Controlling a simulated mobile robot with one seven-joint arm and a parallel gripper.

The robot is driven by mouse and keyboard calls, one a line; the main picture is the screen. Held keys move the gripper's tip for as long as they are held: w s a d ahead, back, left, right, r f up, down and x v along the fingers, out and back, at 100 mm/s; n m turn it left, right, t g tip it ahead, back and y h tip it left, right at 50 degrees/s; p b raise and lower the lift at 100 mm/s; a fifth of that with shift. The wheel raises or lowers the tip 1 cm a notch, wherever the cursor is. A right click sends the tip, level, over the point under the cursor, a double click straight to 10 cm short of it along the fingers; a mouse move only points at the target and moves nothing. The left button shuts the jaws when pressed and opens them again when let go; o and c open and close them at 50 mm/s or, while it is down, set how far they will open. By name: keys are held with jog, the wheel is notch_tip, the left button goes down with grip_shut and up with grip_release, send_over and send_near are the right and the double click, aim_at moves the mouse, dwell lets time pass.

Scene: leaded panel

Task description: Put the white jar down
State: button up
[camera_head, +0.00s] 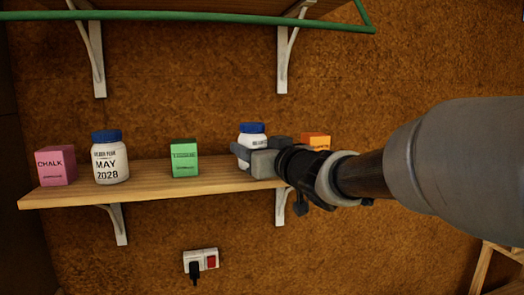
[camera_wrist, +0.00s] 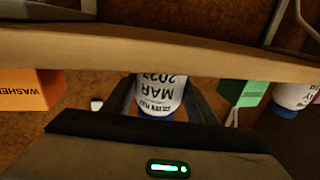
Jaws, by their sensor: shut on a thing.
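A white jar with a blue lid (camera_head: 254,141) is at the right part of the wooden shelf (camera_head: 150,182). My gripper (camera_head: 258,154) is shut on this jar from the front and hides its lower part in the head view. In the wrist view, which is upside down, the jar (camera_wrist: 160,92) sits between the two dark fingers and its label reads MAR. Its base is hidden behind the shelf edge (camera_wrist: 160,52), so I cannot tell whether it touches the board.
A pink CHALK box (camera_head: 57,166), another white jar labelled MAY 2028 (camera_head: 110,163) and a green box (camera_head: 184,158) stand left on the shelf. An orange box (camera_head: 316,140), marked WASHER in the wrist view, stands right. A green-edged shelf (camera_head: 200,16) hangs above.

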jog(key=shift+f, duration=0.1)
jog(key=o, duration=1.3)
